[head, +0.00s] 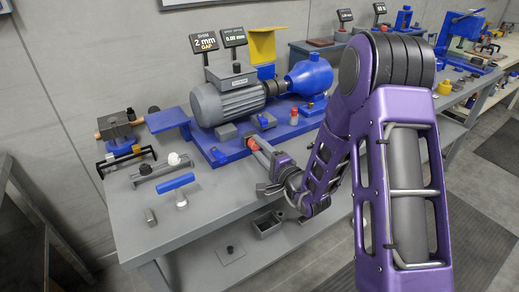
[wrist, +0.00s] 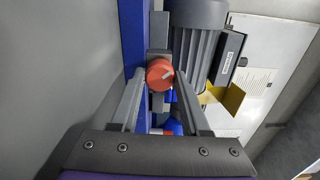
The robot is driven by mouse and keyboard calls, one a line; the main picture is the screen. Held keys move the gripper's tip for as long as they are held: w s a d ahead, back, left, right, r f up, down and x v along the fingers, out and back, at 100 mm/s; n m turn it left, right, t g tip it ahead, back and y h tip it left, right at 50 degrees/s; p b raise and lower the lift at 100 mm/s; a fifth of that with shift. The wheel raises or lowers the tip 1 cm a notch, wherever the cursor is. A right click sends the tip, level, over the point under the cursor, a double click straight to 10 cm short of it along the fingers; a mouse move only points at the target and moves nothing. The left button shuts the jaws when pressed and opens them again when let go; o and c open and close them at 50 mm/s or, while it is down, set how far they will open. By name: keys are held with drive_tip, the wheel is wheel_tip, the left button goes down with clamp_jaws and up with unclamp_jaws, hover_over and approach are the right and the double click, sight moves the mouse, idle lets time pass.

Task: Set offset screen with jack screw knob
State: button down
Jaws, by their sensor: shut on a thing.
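The red jack screw knob (wrist: 159,74) has a pale line on its face, and my gripper (wrist: 160,85) is shut on it, one finger at each side. In the head view the knob (head: 252,144) is at the front edge of the blue base plate (head: 232,152), with my gripper (head: 260,149) reaching it from the front right. The offset screen (head: 233,36) behind the grey motor (head: 228,98) appears to read 0.00 mm. The screen beside it (head: 205,44) reads "SHIM 2 mm GAP".
A blue pump-like housing (head: 310,75) and a yellow bracket (head: 263,44) stand beside the motor. A blue-handled tool (head: 177,182) and several other parts lie on the grey bench (head: 140,222) at left. The bench's front left is mostly clear.

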drive_tip(key=shift+c, duration=1.9)
unclamp_jaws()
drive_tip(key=p+v, duration=0.6)
drive_tip(key=v, duration=1.1)
drive_tip(key=shift+s+d, duration=0.2)
drive_tip(key=shift+a+r, duration=0.1)
